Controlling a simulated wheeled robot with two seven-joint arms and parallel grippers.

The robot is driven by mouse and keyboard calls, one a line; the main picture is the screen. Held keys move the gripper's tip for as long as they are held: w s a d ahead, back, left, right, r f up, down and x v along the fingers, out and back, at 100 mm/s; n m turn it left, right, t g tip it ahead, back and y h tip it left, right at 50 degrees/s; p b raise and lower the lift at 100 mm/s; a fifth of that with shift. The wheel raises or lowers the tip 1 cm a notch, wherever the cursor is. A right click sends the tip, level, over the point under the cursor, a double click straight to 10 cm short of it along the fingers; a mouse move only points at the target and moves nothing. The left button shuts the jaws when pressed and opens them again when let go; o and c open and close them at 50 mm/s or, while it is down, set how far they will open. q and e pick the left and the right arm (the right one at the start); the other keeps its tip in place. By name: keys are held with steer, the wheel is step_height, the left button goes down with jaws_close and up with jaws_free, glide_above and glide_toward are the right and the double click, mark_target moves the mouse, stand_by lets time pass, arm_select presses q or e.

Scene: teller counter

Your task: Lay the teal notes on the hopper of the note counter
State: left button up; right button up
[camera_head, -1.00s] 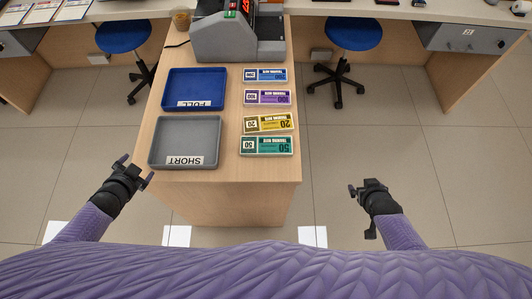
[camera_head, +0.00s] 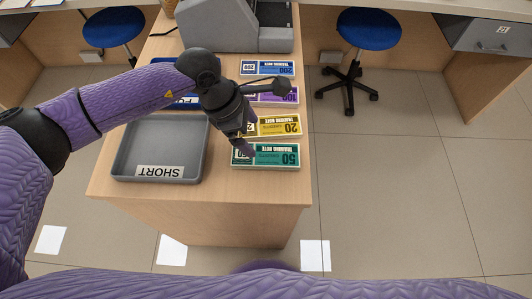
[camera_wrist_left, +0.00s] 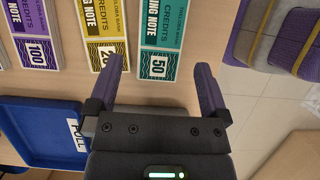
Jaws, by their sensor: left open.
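The teal notes (camera_head: 278,155), a flat banded stack marked 50, lie at the front of the counter's row of notes. They also show in the left wrist view (camera_wrist_left: 160,38), ahead of and between my fingers. My left gripper (camera_head: 250,130) is open and empty, over the front notes; it also shows in the left wrist view (camera_wrist_left: 160,65). Whether its fingers touch anything, I cannot tell. The grey note counter (camera_head: 220,30) stands at the back of the desk. Its top is cut off by the picture edge, and I cannot make out the hopper. My right gripper is out of view.
Yellow notes (camera_head: 284,126), purple notes (camera_head: 290,96) and blue notes (camera_head: 268,68) lie behind the teal ones. A grey SHORT tray (camera_head: 150,140) is left of them. A blue tray (camera_wrist_left: 35,125) is mostly hidden by my arm in the head view. Blue stools (camera_head: 368,28) flank the desk.

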mark_target(265, 154)
arm_select(q)
steer(key=x, duration=0.3)
steer(key=shift+b, duration=0.35)
steer(key=b+x, duration=0.2)
steer(key=x, duration=0.3)
steer(key=shift+s+a+f, duration=0.1)
steer(key=shift+s+f, duration=0.05)
steer(key=shift+r, duration=0.2)
steer(key=c, duration=1)
